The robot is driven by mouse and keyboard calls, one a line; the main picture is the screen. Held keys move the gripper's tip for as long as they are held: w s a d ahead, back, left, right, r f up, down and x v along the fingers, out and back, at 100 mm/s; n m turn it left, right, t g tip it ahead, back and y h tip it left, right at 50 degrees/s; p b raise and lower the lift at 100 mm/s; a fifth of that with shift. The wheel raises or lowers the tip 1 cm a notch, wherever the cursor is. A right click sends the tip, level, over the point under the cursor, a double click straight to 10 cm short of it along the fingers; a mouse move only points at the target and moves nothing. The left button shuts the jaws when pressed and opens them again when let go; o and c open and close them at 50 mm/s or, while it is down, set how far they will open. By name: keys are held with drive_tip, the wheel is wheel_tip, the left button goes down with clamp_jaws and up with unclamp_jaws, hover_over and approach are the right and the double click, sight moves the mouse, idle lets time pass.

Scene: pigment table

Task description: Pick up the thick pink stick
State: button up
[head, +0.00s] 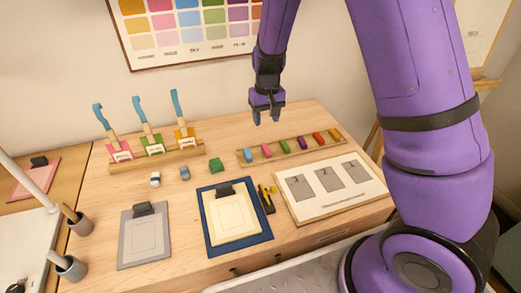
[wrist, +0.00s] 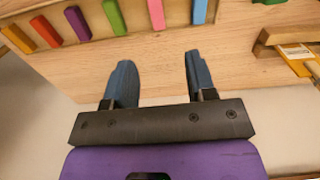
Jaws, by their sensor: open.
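The pink stick (head: 266,151) lies in a wooden rack (head: 292,153) on the table, between a blue stick (head: 248,156) and a green stick (head: 284,146). In the wrist view the pink stick (wrist: 157,14) shows at the top edge, partly cut off, ahead of the gap between my fingers. My gripper (head: 266,119) is open and empty, above the table near the wall side of the rack. Its two blue-grey fingers also show apart in the wrist view (wrist: 160,68), with bare wood between and beyond them.
Purple (head: 302,142), red (head: 319,138) and orange (head: 335,133) sticks share the rack. A holder (head: 180,158) with blue-handled tools stands to the left.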

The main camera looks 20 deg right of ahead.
drive_tip(key=f, duration=0.2)
hover_over(266, 147)
drive_tip(key=f, duration=0.5)
drive_tip(key=shift+w+a, duration=0.1)
drive_tip(key=shift+a, duration=0.25)
drive_tip(key=f, duration=0.4)
drive_tip(key=shift+s+d+f, duration=0.1)
drive_tip(key=shift+s+d, duration=0.1)
drive_tip(key=shift+d, duration=0.15)
drive_tip(key=shift+f, duration=0.6)
drive_tip(key=shift+c, duration=0.2)
clamp_jaws()
